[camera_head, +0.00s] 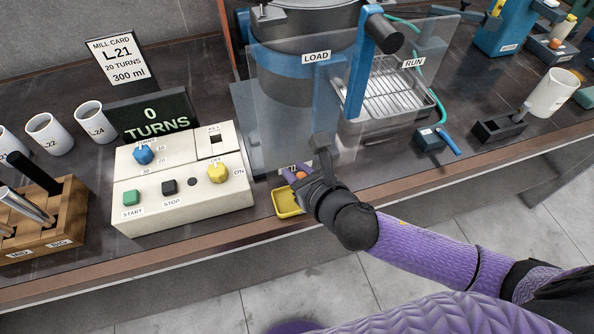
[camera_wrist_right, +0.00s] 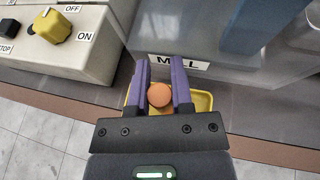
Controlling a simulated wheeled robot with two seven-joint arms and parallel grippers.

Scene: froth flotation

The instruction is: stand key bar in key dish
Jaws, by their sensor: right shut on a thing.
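The key bar shows as an orange round end (camera_wrist_right: 160,95) between the purple fingers of my right gripper (camera_wrist_right: 162,84) in the wrist view. In the head view a bit of its orange (camera_head: 300,175) shows at the right gripper (camera_head: 302,177). The right gripper is shut on it. The yellow key dish (camera_head: 284,206) lies on the bench front beside the control box; its rim also shows in the wrist view (camera_wrist_right: 206,101). The bar is over the dish in the wrist view. The bar's lower end is hidden, so I cannot tell whether it touches the dish. My left gripper is not in view.
The white control box (camera_head: 130,217) with knobs stands left of the dish. A clear guard (camera_head: 262,130) and the mill rise just behind it. A wooden rack (camera_head: 70,220) and white cups (camera_head: 50,134) stand at left. The bench's front edge (camera_head: 270,232) is close.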

